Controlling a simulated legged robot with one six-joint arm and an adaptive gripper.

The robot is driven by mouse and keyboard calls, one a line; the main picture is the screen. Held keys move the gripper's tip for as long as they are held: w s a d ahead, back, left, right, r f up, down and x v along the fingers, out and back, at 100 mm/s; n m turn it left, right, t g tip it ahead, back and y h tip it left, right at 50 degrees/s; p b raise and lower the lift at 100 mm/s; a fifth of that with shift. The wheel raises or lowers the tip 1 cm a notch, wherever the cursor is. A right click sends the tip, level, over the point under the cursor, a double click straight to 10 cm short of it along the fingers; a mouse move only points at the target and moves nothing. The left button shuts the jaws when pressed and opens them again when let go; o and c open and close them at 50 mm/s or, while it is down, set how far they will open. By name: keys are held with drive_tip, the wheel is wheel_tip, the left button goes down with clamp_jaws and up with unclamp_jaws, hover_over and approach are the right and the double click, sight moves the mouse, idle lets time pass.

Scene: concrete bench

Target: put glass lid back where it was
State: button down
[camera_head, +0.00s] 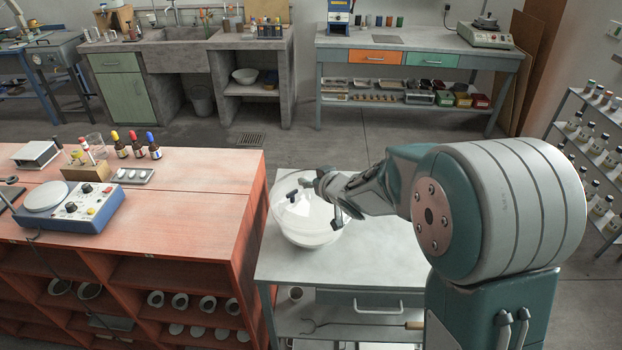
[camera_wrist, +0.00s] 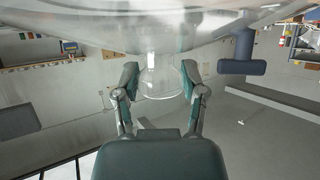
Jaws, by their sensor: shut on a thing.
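The glass lid (camera_head: 287,214) is a clear dome with a dark T-shaped fitting on it. It shows over and in front of a rounded, whitish vessel on the grey table, and I cannot tell whether they touch. In the wrist view the lid's glass (camera_wrist: 150,32) spans the top, with a clear knob hanging between my fingers and the dark blue fitting to the right. My gripper (camera_wrist: 160,78) is shut on the knob. In the head view my gripper (camera_head: 329,197) reaches in from the right, partly covering the lid.
The grey table (camera_head: 388,256) has bare top around the vessel. Left of it stands a red bench (camera_head: 200,205) with a blue-and-white instrument (camera_head: 72,205), dropper bottles (camera_head: 137,146) and a beaker (camera_head: 96,144). A bottle rack (camera_head: 590,150) stands at the right.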

drive_tip(key=shift+d, duration=0.25)
drive_tip(key=shift+d+f, duration=0.1)
drive_tip(key=shift+f, duration=0.05)
drive_tip(key=shift+a+f, duration=0.4)
drive_tip(key=shift+a, duration=0.1)
drive_tip(key=shift+c, duration=0.8)
unclamp_jaws()
drive_tip(key=shift+d, duration=0.35)
